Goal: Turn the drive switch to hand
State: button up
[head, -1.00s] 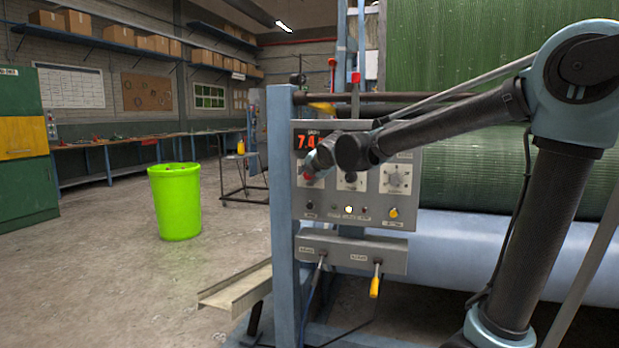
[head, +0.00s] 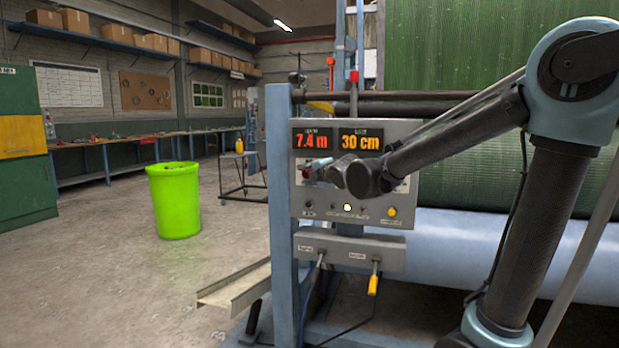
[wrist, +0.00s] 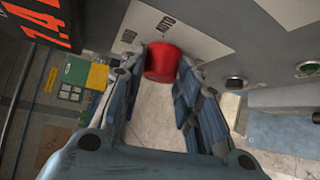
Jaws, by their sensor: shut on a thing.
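The drive switch, a red knob (wrist: 163,62), sits on a pale label plate on the grey control panel; the word AUTO shows beside it in the wrist view. In the head view, the knob (head: 306,173) is at the panel's left side, partly hidden by my gripper (head: 312,170). In the wrist view, my gripper (wrist: 162,72) has one finger on each side of the knob and is shut on it. The knob's pointer direction cannot be made out.
The panel (head: 408,136) has displays reading 7.4 m and 30 cm above, and small buttons and a yellow knob (head: 391,211) below. A yellow-handled lever (head: 373,284) hangs lower down. A green roll stands behind my arm. A lime bin (head: 174,202) stands on open floor.

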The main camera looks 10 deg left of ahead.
jog(key=shift+d+f, duration=0.15)
jog(key=shift+f, duration=0.05)
jog(key=o, duration=1.1)
jog(key=shift+w, duration=0.1)
jog(key=shift+c, duration=0.2)
jog(key=shift+r, duration=0.1)
jog(key=v, duration=1.2)
jog(key=shift+w, duration=0.2)
jog(key=shift+d, duration=0.15)
